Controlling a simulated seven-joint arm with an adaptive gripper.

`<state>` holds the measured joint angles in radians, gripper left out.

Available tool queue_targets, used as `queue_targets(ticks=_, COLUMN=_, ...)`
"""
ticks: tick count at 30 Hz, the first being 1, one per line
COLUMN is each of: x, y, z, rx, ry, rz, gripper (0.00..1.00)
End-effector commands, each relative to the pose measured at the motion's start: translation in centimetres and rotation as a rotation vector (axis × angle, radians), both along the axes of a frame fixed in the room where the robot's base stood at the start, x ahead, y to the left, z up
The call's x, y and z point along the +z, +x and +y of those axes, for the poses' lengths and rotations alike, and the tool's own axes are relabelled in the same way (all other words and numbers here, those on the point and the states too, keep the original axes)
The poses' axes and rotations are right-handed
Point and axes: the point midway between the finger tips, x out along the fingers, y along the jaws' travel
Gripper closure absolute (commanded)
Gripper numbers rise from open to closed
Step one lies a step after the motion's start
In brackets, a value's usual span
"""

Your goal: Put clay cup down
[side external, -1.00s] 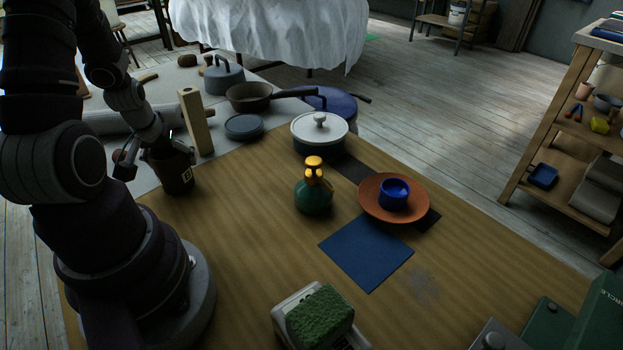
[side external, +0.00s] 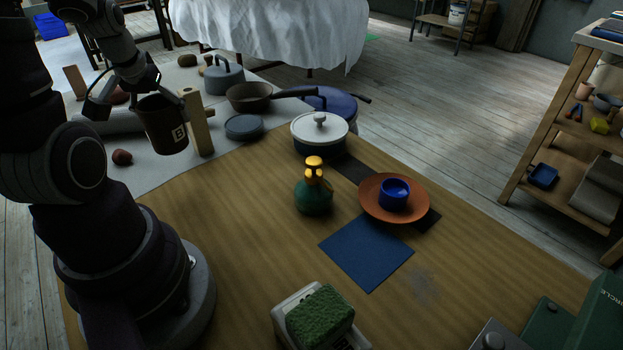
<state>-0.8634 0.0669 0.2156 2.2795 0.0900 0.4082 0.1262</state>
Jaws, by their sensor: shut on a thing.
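The clay cup (side external: 163,128) is dark brown with a pale square label marked B. It is held up at the left, in front of an upright wooden block, and appears to be above the table, roughly upright. My gripper (side external: 135,97) is at the cup's upper left rim and shut on it. The fingertips are partly hidden by the cup and hard to make out in the dim light.
A wooden block (side external: 196,122) stands close behind the cup. A dark pan (side external: 249,96), a lidded pot (side external: 319,134), a green bottle (side external: 313,196), an orange plate (side external: 372,206) with a blue cup (side external: 394,194), and a green sponge (side external: 320,315) stand about. A blue mat (side external: 366,252) lies bare.

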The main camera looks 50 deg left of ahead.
Motion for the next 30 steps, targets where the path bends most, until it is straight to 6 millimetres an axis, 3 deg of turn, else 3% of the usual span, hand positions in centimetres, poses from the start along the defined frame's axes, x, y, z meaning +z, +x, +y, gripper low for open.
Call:
queue_targets(ticks=5, x=-0.6, y=4.3, z=-2.7, rx=-0.418, ry=-0.004, rz=0.002, gripper=0.73)
queue_targets(ticks=9, x=-0.9, y=8.0, z=-6.2, rx=-0.840, ry=-0.005, rz=0.003, gripper=0.73)
queue_targets(ticks=15, x=-1.1, y=10.8, z=-10.1, rx=-1.243, ry=-0.004, rz=0.007, gripper=0.73)
queue_targets(ticks=27, x=-8.4, y=11.0, z=-10.6, rx=-1.295, ry=-0.009, rz=0.009, gripper=0.73)
queue_targets(ticks=30, x=-9.1, y=11.1, z=-10.6, rx=-1.294, ry=-0.004, rz=0.009, gripper=0.73)
